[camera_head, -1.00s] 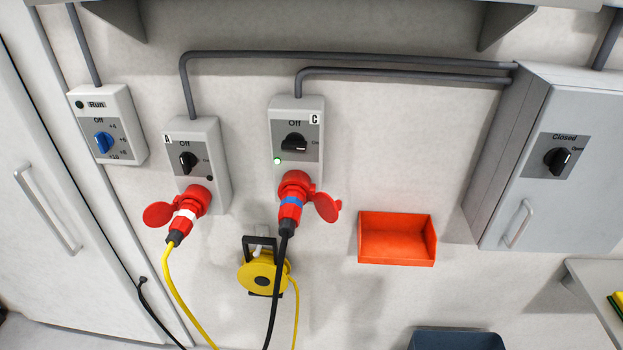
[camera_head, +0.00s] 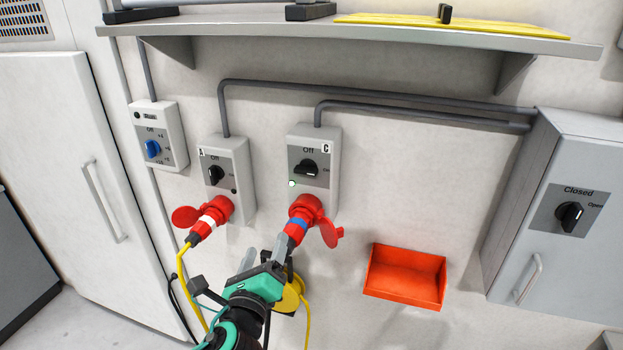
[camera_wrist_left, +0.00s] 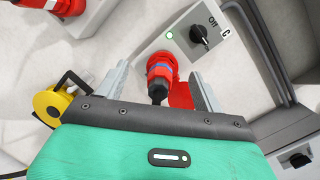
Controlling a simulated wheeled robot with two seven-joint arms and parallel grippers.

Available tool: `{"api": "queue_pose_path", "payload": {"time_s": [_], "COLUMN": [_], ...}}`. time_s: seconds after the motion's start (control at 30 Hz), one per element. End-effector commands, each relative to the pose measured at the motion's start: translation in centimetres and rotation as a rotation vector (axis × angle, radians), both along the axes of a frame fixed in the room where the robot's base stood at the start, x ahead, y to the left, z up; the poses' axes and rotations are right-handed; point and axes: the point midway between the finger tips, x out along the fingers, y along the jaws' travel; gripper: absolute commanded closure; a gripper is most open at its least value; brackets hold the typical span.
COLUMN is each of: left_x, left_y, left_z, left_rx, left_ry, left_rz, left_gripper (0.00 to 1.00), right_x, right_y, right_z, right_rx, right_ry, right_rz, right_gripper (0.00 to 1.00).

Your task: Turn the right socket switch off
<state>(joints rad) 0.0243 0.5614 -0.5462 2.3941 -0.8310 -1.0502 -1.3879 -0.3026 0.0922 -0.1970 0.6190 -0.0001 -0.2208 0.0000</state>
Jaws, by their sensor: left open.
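The right socket box C (camera_head: 327,150) is on the wall with a black rotary switch (camera_head: 306,168) on its grey plate. The knob lies sideways, away from the Off label above it, and a green light (camera_head: 291,184) glows beside it. A red plug with a blue band (camera_head: 297,226) sits in the socket below. In the left wrist view the switch (camera_wrist_left: 200,36) is beyond the fingertips. My left gripper (camera_head: 264,251) is open and empty, below the switch near the plug, not touching the knob. My right gripper is out of view.
Left socket box A (camera_head: 232,165) has its own plug (camera_head: 207,223). An orange bin (camera_head: 405,278) and a grey cabinet (camera_head: 570,150) are on the right. A shelf (camera_head: 400,37) runs above. A yellow cable reel (camera_head: 288,296) hangs below, partly hidden by my arm.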

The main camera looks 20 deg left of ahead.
Motion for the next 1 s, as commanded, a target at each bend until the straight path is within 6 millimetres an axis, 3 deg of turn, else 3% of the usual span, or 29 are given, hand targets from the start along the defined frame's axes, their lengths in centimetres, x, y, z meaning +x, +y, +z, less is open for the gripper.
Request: {"api": "queue_pose_path", "payload": {"time_s": [0.2,0.33,0.57,1.0], "left_x": [0.9,0.9,2.4,10.6], "left_y": [-1.9,-2.7,-3.0,-3.3], "left_z": [5.1,6.6,7.3,7.4], "left_rx": [0.459,0.630,0.682,0.678], "left_ry": [-0.185,-0.251,-0.269,-0.268], "left_rz": [-0.026,-0.018,-0.011,-0.012], "left_gripper": [0.31,0.31,0.31,0.31], "right_x": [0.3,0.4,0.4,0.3], "right_y": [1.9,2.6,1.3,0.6], "right_z": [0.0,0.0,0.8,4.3], "right_rx": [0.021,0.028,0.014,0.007], "right_ry": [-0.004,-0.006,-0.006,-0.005], "right_rz": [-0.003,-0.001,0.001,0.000], "right_gripper": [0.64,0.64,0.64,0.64]}}
